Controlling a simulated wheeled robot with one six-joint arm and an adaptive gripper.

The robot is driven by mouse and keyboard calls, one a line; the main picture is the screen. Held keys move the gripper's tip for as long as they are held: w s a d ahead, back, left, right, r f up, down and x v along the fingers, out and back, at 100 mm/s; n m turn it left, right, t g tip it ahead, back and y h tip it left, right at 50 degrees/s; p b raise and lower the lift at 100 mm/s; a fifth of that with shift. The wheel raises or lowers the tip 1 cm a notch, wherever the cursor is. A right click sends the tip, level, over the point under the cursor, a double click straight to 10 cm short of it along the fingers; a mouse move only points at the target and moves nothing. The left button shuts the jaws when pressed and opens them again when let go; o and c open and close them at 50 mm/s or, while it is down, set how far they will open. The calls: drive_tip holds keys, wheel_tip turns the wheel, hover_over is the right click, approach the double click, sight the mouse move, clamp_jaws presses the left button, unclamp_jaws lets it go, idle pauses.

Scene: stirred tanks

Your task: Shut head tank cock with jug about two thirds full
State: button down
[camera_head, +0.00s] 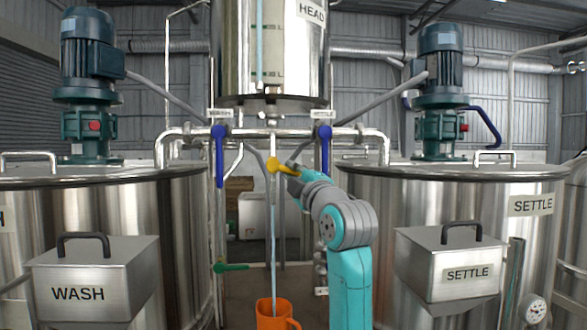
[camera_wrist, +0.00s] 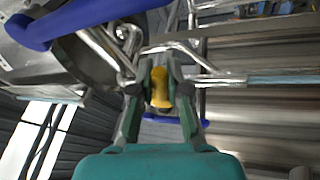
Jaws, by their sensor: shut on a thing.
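The head tank (camera_head: 232,45) hangs at top centre, with a level tube on its front. The yellow cock handle (camera_head: 281,167) is on the pipe below it and points right, nearly level. My gripper (camera_head: 293,172) is shut on its right end; in the wrist view my gripper (camera_wrist: 160,88) has the yellow handle (camera_wrist: 158,80) between its fingers. A thin pale blue stream (camera_head: 273,235) runs straight down from below the cock into the orange jug (camera_head: 271,319) at the bottom edge. The jug's base is cut off, and I cannot tell its level.
Blue handles hang down at the wash (camera_head: 219,155) and settle (camera_head: 325,150) branches, close on either side. A green handle (camera_head: 232,267) sits lower left. The wash tank (camera_head: 110,215) and settle tank (camera_head: 400,195) flank the gap where my arm stands.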

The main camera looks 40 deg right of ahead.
drive_tip(key=shift+w+a+f+m+h, duration=0.1)
drive_tip(key=shift+f+m+h, duration=0.15)
drive_tip(key=shift+m, duration=0.25)
drive_tip(key=shift+f+m+h, duration=0.1)
drive_tip(key=shift+m+h, duration=0.15)
drive_tip(key=shift+m, duration=0.25)
drive_tip(key=c, duration=1.1)
unclamp_jaws()
drive_tip(key=shift+c, duration=0.2)
drive_tip(key=v, duration=1.2)
drive_tip(key=shift+f, duration=0.1)
